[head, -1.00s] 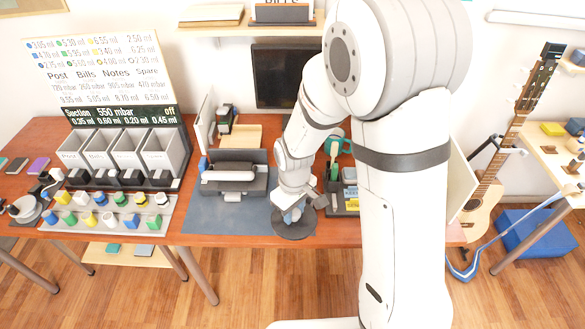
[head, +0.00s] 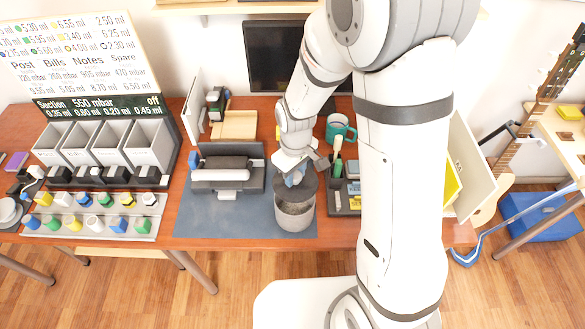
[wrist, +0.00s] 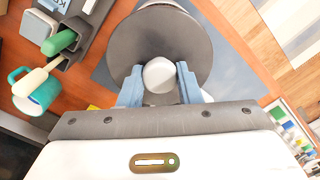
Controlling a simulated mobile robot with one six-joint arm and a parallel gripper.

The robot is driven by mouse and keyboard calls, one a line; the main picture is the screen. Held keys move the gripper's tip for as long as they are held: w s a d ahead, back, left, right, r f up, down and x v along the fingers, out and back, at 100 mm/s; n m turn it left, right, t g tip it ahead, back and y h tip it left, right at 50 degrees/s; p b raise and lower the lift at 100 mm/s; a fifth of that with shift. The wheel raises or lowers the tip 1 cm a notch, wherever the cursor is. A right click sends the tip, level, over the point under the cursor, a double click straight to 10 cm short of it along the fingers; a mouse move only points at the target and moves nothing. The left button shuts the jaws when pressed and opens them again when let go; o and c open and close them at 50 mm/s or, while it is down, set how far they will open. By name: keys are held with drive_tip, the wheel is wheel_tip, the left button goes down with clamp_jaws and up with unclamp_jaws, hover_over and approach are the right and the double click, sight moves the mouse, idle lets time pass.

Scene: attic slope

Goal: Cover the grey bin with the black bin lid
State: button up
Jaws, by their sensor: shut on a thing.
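The grey bin (head: 294,216) stands upright at the front edge of the blue-grey mat in the head view. Its near side and part of its open top show. The round black lid (head: 309,187) is above the back part of the bin and overlaps its rim in the picture. Whether they touch I cannot tell. My gripper (head: 293,179) is above the lid. In the wrist view my gripper (wrist: 160,77) has its blue fingers shut on the pale knob of the lid (wrist: 125,40). The lid hides most of what is below it there.
A teal mug (head: 338,130) and a dark organiser (head: 345,205) stand close to the right of the bin. A printer-like machine (head: 228,176) is to the left. The mat (head: 215,215) has free room in front of it.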

sight(295, 186)
drive_tip(key=shift+a, duration=0.1)
drive_tip(key=shift+f, duration=0.15)
drive_tip(key=shift+s+f+b, duration=0.1)
drive_tip(key=shift+f+b, duration=2.45)
drive_tip(key=shift+f+b, duration=0.75)
drive_tip(key=shift+b, duration=0.3)
idle(0.8)
drive_tip(key=o, duration=1)
drive_tip(key=shift+o, duration=0.2)
